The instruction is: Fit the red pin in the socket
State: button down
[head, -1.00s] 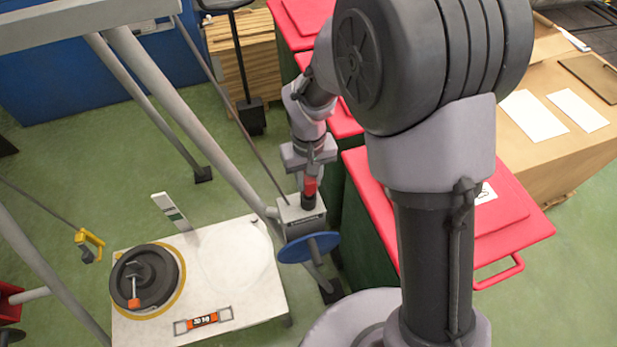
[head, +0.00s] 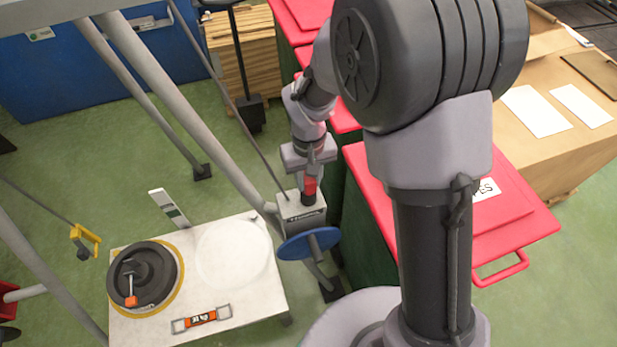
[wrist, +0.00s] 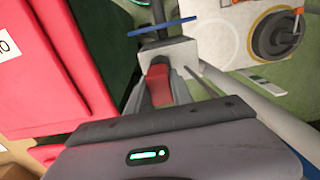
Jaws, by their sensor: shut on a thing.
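The red pin (head: 310,187) is upright between the fingers of my gripper (head: 309,178), which is shut on it. The pin's lower end is at the top of the grey box (head: 300,216) with the blue handwheel (head: 308,244). The wrist view also shows the red pin (wrist: 158,86) between the fingers of my gripper (wrist: 159,80), against the grey box (wrist: 170,52). The socket's mouth is hidden by the pin and fingers, so I cannot tell how deep the pin sits.
A white table (head: 240,312) left of the box carries a black round turntable part (head: 146,278) and an orange level (head: 201,319). Slanting grey posts (head: 190,125) stand close left of my arm. Red-lidded bins (head: 520,225) stand close on the right.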

jog(key=shift+f, duration=0.25)
jog(key=c, duration=1.1)
grip_release()
jog(key=shift+o, duration=0.2)
notch_tip(320, 180, up, 17)
jog(key=p, duration=0.4)
jog(key=shift+r, duration=0.2)
